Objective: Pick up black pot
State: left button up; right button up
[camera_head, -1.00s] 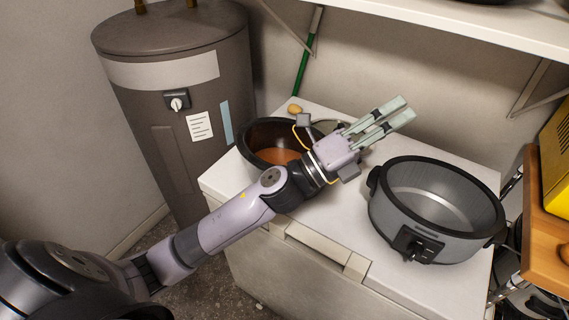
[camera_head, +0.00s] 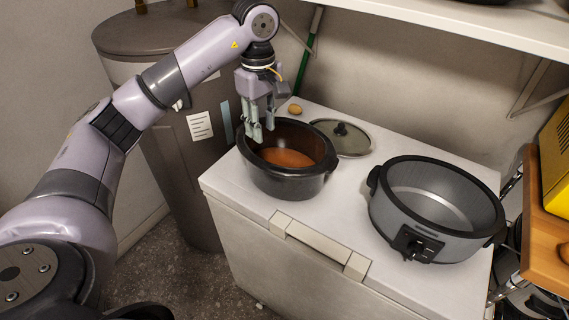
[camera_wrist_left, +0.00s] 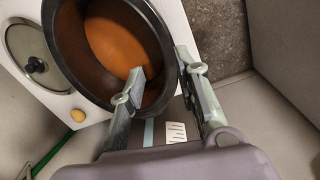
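The black pot (camera_head: 285,183) stands upright on the white chest top, with orange-brown contents inside. My left gripper (camera_head: 261,132) points down at the pot's far-left rim, its fingers apart and nothing clamped. In the left wrist view, the gripper (camera_wrist_left: 163,68) has one finger over the pot's (camera_wrist_left: 72,48) opening and the other at the outer side of the rim. Whether either finger touches the wall I cannot tell. My right gripper is not in view.
A glass lid (camera_head: 343,138) and a small tan potato-like item (camera_head: 295,109) lie behind the pot. A grey cooker (camera_head: 405,212) stands on the right of the white chest (camera_head: 330,215). A water heater (camera_head: 165,45) is at the left, and a shelf (camera_head: 450,22) overhangs the back.

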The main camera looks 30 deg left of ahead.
aim_at(265, 161)
pick_arm(q)
notch_tip(265, 161, down, 11)
jog(key=shift+f+p, duration=0.15)
jog(key=shift+p, duration=0.95)
jog(key=shift+w+a+f+p, duration=0.1)
jog(key=shift+a+f+p, duration=0.1)
jog(key=shift+f+p, duration=0.35)
jog(key=f, duration=0.1)
jog(key=f+p, duration=0.1)
jog(key=f, duration=0.1)
jog(key=shift+w+a+f, duration=0.1)
jog(key=shift+a+f, duration=0.2)
jog(key=shift+a, duration=0.1)
jog(key=shift+f, duration=0.4)
grip_shut()
